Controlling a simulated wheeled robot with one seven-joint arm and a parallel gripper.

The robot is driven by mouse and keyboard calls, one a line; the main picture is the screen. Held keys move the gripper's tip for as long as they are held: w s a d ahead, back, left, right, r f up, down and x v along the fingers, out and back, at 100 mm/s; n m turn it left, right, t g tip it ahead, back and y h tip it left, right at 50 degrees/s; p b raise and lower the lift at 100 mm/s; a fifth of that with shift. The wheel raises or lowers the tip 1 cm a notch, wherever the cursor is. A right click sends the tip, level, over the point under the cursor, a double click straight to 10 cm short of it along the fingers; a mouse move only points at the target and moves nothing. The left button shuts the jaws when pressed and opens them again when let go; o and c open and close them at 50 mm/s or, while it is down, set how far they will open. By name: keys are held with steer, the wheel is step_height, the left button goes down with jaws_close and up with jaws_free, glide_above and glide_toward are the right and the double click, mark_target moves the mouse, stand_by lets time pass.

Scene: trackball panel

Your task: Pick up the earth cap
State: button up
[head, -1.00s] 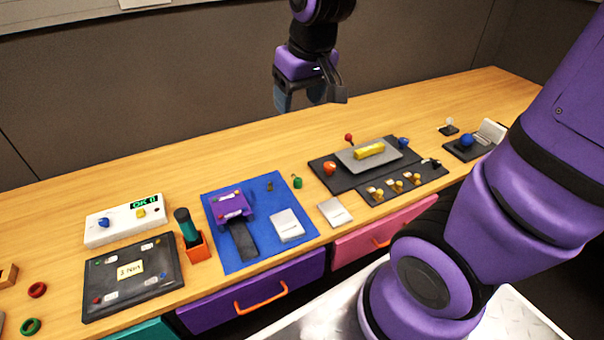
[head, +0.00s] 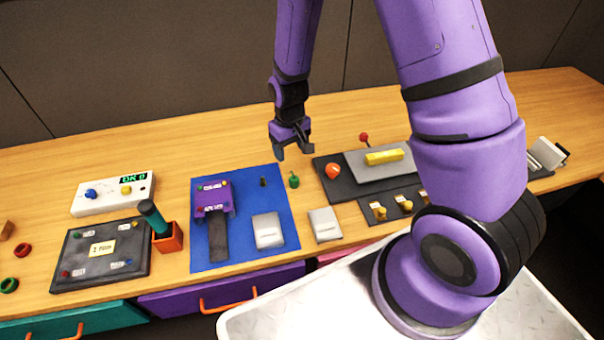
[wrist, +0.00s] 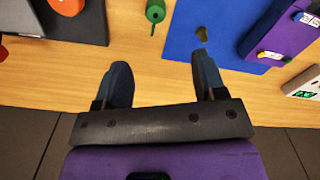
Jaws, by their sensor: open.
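A small green cap (head: 294,181), which I take for the earth cap, stands on the wooden table just right of the blue mat (head: 283,238). A thin stem shows on it. It also appears at the top of the wrist view (wrist: 155,11), beyond the fingertips. My gripper (head: 292,151) is open and empty, above the table and behind the cap. In the wrist view the two fingers (wrist: 161,75) are spread wide with bare table between them.
A small dark post (head: 263,182) stands on the mat, left of the cap. A purple device (head: 211,197) lies on the mat too. A dark panel (head: 335,185) with an orange-red knob (head: 333,171) is close on the right. A grey plate (head: 324,225) lies in front.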

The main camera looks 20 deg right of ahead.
mark_target(293, 177)
steer(key=shift+d+f, duration=0.15)
steer(key=shift+f, duration=2.9)
steer(key=shift+d+f, duration=0.1)
steer(key=shift+f, duration=2.95)
steer(key=c, duration=0.9)
